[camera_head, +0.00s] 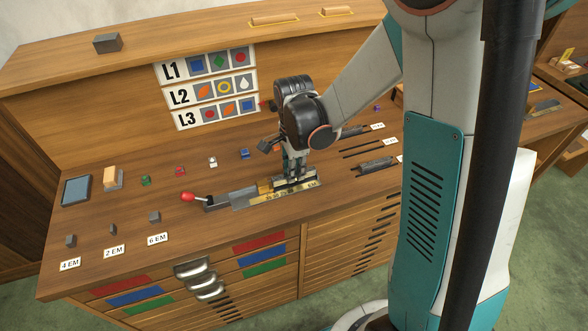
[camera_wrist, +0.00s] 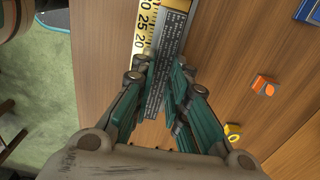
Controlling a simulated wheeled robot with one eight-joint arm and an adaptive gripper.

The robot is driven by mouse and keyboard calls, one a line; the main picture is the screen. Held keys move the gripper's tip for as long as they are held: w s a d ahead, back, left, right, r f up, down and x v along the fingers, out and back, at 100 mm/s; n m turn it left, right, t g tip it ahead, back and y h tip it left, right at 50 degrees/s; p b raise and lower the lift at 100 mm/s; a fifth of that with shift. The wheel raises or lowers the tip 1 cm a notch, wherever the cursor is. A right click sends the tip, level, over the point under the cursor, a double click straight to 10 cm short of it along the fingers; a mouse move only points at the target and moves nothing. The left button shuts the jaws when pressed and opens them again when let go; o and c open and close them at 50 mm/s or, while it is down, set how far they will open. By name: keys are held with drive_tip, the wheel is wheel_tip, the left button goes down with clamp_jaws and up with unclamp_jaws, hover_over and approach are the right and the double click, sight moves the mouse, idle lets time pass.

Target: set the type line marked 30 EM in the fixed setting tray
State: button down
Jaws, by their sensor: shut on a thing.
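The setting tray (camera_head: 247,198) lies near the front edge of the sloped wooden desk, with a yellow scale along its front side. The scale (camera_wrist: 141,25) also shows in the wrist view, with the numbers 20 and 25. My gripper (camera_head: 293,180) is down at the right part of the tray, its fingers (camera_wrist: 160,66) shut on a long grey type line (camera_wrist: 155,95) with small raised letters. The line lies alongside the scale; whether it rests on the tray floor I cannot tell. No 30 EM mark is readable on it.
A red-knobbed lever (camera_head: 188,197) is at the tray's left end. Dark type lines (camera_head: 376,166) and a thin dark strip (camera_head: 362,147) lie at right by small cards. Small spacers (camera_head: 154,217) stand at left. A chart (camera_head: 208,88) labelled L1 to L3 is behind.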

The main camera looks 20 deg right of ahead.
drive_tip(key=c, duration=1.6)
unclamp_jaws()
drive_tip(key=shift+o, duration=0.2)
wheel_tip(320, 180, up, 13)
drive_tip(key=p, duration=0.4)
drive_tip(key=s+r+n+t, duration=0.7)
drive_tip(key=s+r+n, duration=0.3)
drive_tip(key=s+n, duration=0.5)
drive_tip(key=shift+n, duration=1.5)
